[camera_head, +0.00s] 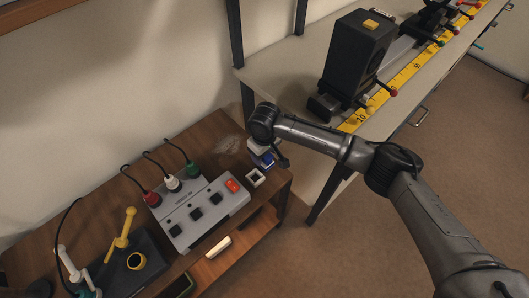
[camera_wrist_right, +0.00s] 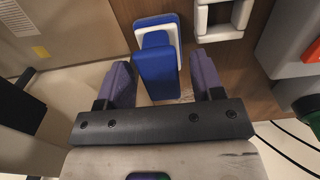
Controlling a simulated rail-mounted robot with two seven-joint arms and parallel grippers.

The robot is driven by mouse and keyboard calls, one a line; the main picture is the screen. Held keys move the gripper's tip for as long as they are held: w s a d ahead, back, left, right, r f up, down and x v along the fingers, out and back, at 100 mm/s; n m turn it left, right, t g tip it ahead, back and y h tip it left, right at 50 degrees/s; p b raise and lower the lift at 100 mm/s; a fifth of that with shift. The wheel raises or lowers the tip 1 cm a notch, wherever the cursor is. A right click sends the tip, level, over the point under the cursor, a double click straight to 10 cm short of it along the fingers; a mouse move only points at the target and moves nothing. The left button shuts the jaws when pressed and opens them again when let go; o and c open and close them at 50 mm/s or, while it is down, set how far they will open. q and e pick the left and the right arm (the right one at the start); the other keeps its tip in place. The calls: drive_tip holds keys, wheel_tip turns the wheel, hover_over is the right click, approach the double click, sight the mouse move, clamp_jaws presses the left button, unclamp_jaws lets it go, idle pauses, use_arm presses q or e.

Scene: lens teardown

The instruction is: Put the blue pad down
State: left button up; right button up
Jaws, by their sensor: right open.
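The blue pad (camera_wrist_right: 155,73) stands out between the two purple fingers of my right gripper (camera_wrist_right: 162,82) in the right wrist view, with a gap on each side. The gripper is open around it and not clamping it. Directly behind the pad is a white-rimmed blue piece (camera_wrist_right: 142,24); I cannot tell exactly how the two touch. In the head view the right gripper (camera_head: 274,158) is over the right end of the wooden table, beside a blue and white piece (camera_head: 263,160) that it partly hides. My left gripper is not in view.
A white square frame (camera_head: 255,178) lies close by on the wooden table (camera_head: 205,143). A grey control box (camera_head: 203,213) with a red switch stands to its left. A grey bench (camera_head: 290,70) with a black device (camera_head: 356,55) and yellow scale is behind.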

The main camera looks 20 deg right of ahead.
drive_tip(key=shift+f+b, duration=0.3)
drive_tip(key=shift+b, duration=0.1)
drive_tip(key=shift+f+b, duration=0.2)
drive_tip(key=shift+b, duration=0.35)
wheel_tip(320, 180, up, 14)
drive_tip(key=p, duration=0.7)
drive_tip(key=shift+r, duration=0.2)
drive_tip(key=shift+s+a, duration=0.1)
drive_tip(key=shift+s, duration=0.05)
